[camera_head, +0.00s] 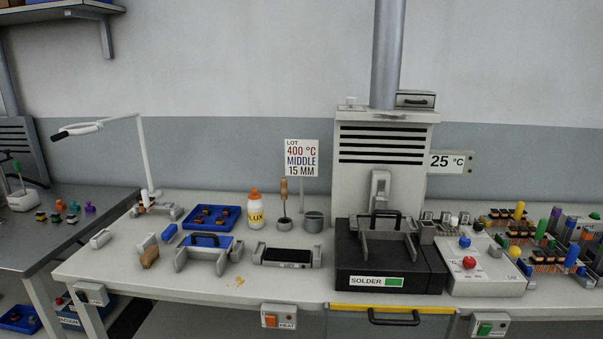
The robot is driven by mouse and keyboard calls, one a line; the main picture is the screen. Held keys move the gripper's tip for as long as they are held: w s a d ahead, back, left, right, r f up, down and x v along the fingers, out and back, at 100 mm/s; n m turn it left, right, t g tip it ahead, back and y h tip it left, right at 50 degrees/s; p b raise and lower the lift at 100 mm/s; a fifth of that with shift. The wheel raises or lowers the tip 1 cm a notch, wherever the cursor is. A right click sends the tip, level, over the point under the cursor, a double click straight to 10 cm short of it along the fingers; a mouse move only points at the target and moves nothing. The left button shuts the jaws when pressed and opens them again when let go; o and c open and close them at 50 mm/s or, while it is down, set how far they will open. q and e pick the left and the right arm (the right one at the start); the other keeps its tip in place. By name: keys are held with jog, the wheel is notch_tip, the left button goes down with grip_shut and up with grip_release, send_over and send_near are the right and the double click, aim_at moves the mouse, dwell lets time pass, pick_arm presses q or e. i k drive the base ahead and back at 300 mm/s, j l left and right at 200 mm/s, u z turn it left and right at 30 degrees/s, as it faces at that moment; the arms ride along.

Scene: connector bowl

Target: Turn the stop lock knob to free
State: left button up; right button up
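A pale control panel (490,284) lies on the workbench right of the black solder unit. It carries a red knob (469,263), a blue knob (465,241) and small markings too fine to read. I cannot tell which control is the stop lock knob or where it points. Small boxes hang on the bench front: one with an orange switch (270,320), one with a green switch (485,329), and one at the left with a dark part (83,297). Neither gripper shows in the head view.
The black solder unit (433,283) stands below a grey vented housing (345,190). A LUX bottle (255,213), a blue tray (236,227) and handled fixtures stand left. Several coloured parts crowd the right end.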

aim_at(477, 227)
jog(key=j+z, duration=1)
jog(key=i+l, duration=0.05)
